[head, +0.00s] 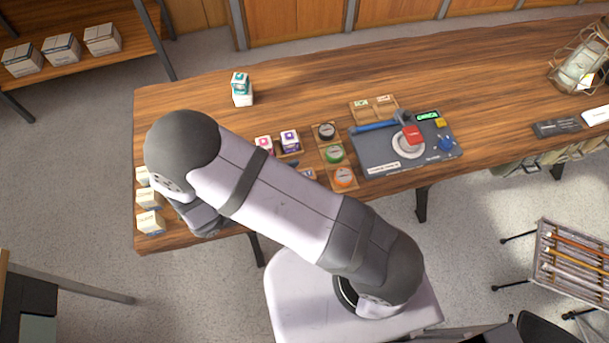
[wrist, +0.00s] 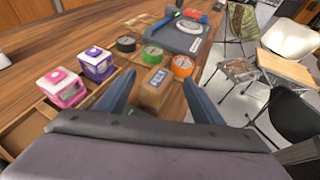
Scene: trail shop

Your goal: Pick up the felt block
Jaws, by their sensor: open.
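The felt block (wrist: 151,91) is a brown block with a blue and white label, lying on the wooden table in the wrist view. My gripper (wrist: 159,78) is open, with one blue-grey finger on each side of the block in that view. I cannot tell whether the fingers touch it or stand short of it. In the head view my arm covers most of that spot. A small blue and brown piece (head: 307,173) that looks like the block shows at the arm's edge.
Pink (wrist: 60,86) and purple (wrist: 95,64) boxes stand left of the block in the wrist view. Black (wrist: 126,43), green (wrist: 152,54) and orange (wrist: 182,65) rolls lie beyond it. A grey mat (head: 368,152) with tools lies farther right. The table's back left is mostly clear.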

